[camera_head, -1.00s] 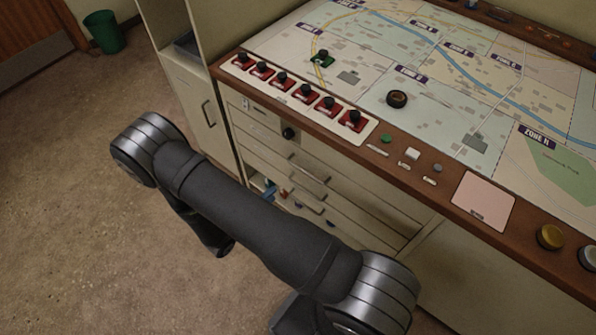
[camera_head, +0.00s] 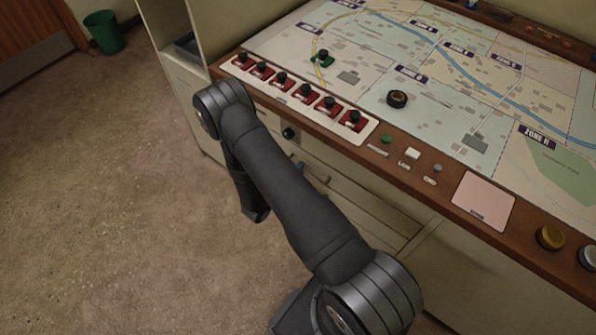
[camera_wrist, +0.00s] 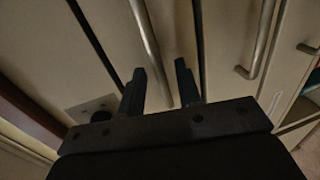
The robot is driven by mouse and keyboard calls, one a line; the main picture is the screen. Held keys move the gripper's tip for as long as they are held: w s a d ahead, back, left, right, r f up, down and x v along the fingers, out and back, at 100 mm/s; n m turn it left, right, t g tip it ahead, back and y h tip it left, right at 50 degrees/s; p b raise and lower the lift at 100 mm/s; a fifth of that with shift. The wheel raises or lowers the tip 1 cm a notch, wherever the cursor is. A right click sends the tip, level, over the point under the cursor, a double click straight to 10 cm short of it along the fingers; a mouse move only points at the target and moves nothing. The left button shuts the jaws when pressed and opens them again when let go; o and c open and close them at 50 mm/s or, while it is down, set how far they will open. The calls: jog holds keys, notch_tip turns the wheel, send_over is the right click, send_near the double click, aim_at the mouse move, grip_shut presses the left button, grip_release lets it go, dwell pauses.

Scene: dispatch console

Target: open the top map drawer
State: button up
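In the wrist view, my gripper (camera_wrist: 160,88) is open, with its two dark fingers apart. A long bar handle (camera_wrist: 149,40) on a cream drawer front (camera_wrist: 175,25) runs down to the space between the fingers. I cannot tell whether the fingers touch it. This drawer lies directly below the panel with a small plate (camera_wrist: 95,107), so it appears to be the upper handled drawer; it looks shut. A second drawer handle (camera_wrist: 262,40) is to the right.
The brown console edge (camera_head: 415,187) overhangs the drawers, with red switches (camera_head: 305,94) and a map (camera_head: 440,75) above. A black knob (camera_head: 289,132) sits on the upper front panel. A cabinet (camera_head: 190,95) stands at left. The floor (camera_head: 100,210) in front is clear.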

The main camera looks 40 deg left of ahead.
jog(key=shift+w, duration=0.2)
jog(key=shift+c, duration=0.2)
grip_shut()
jog(key=shift+s, duration=0.1)
jog(key=f+v, duration=0.2)
jog(key=v, duration=0.9)
jog(key=s+f+v, duration=0.1)
jog(key=f+v, duration=0.2)
jog(key=v, duration=0.9)
jog(key=shift+s, duration=0.25)
jog(key=shift+o, duration=0.2)
grip_release()
jog(key=shift+s+r, duration=0.1)
